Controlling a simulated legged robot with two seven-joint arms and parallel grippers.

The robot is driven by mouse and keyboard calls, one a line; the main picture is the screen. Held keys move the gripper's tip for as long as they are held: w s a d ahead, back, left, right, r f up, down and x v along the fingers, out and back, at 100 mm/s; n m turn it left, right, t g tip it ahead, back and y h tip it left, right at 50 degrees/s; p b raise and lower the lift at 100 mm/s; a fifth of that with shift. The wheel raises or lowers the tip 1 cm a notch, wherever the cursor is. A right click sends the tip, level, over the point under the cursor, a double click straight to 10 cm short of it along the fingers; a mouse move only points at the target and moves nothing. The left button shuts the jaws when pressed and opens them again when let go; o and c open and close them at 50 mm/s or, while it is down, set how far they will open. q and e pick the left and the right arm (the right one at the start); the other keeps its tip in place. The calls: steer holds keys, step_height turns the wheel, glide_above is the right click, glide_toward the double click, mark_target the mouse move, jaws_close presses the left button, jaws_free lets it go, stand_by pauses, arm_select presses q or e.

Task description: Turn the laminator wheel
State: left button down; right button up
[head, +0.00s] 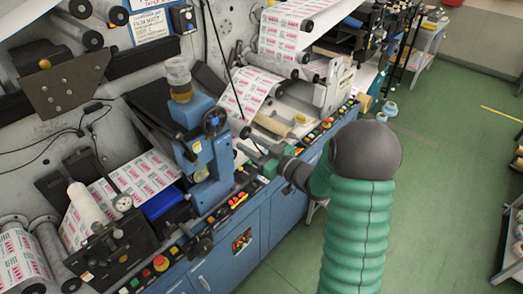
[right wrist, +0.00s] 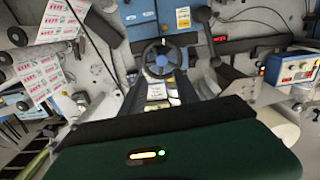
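The wheel is a small black handwheel (head: 214,121) on the upper front of a blue machine unit (head: 205,160). In the right wrist view the wheel (right wrist: 160,59) is upright, spoked, with a blue hub, straight ahead of the gripper. My right gripper (head: 246,143) is just right of and below the wheel in the head view, with its arm coming from the lower right. Its fingers look apart and empty, with a visible gap to the wheel. In the right wrist view its dark body fills the bottom. My left gripper is in neither view.
Printed label web (head: 125,185) runs over rollers on both sides of the blue unit. A console with colored buttons (head: 160,263) runs along the front edge above blue cabinets (head: 230,255).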

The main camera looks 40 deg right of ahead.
steer(key=s, duration=0.4)
steer(key=shift+s+d, duration=0.2)
steer(key=shift+a, duration=0.1)
steer(key=s+d+b, duration=0.1)
steer(key=s+b, duration=0.3)
steer(key=s, duration=1.2)
steer(key=shift+s+d+b, duration=0.2)
steer(key=shift+s+b, duration=0.1)
steer(key=shift+b, duration=0.05)
